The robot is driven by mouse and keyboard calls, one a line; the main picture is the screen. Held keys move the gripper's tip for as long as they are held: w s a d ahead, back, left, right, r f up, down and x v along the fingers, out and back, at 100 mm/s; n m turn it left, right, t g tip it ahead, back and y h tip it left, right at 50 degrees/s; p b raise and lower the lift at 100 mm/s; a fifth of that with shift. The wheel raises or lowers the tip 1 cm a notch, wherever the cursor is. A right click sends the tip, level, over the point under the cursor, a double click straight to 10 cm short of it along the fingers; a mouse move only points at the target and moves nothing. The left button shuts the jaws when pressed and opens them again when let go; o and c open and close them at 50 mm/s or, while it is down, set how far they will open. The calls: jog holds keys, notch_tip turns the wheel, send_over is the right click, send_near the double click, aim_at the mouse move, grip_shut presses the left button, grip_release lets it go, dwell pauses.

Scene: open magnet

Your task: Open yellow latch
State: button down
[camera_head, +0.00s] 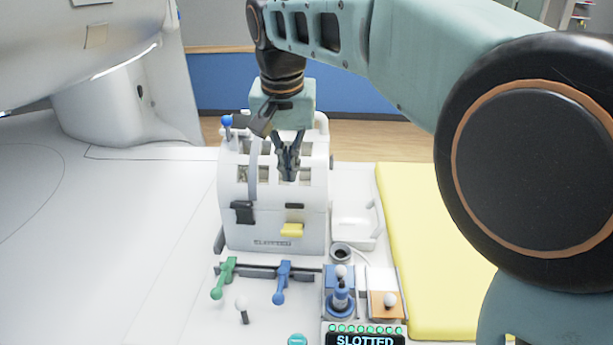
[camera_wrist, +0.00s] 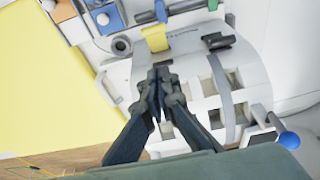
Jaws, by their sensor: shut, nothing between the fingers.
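The yellow latch (camera_head: 292,230) is on the front face of a white slotted box (camera_head: 245,190), right of a black latch (camera_head: 243,211). In the wrist view the yellow latch (camera_wrist: 156,38) lies near the top, beyond my fingertips. My gripper (camera_head: 288,176) is shut and empty. It points down over the box's slotted top, above and behind the yellow latch in the head view, and apart from it. In the wrist view my gripper (camera_wrist: 158,72) has its fingertips together over the box. Whether the fingertips touch the box top is hard to tell.
Green (camera_head: 223,278) and blue (camera_head: 282,283) levers stand before the box. A yellow mat (camera_head: 415,230) lies right. A blue-knobbed lever (camera_head: 227,121) rises at the box's back left.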

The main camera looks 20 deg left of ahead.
send_over(293, 228)
jog(key=x, duration=0.6)
jog(key=s+x, duration=0.1)
jog(key=x, duration=0.2)
jog(key=shift+d+f, duration=0.1)
jog(key=shift+s+d+f, duration=0.15)
jog(key=shift+s+f, duration=0.45)
jog(key=shift+f, duration=0.35)
jog(key=shift+s+d+f, duration=0.15)
jog(key=shift+s+f, duration=0.25)
jog(key=shift+f, duration=0.25)
jog(key=shift+f+b, duration=0.25)
jog(key=shift+b, duration=0.4)
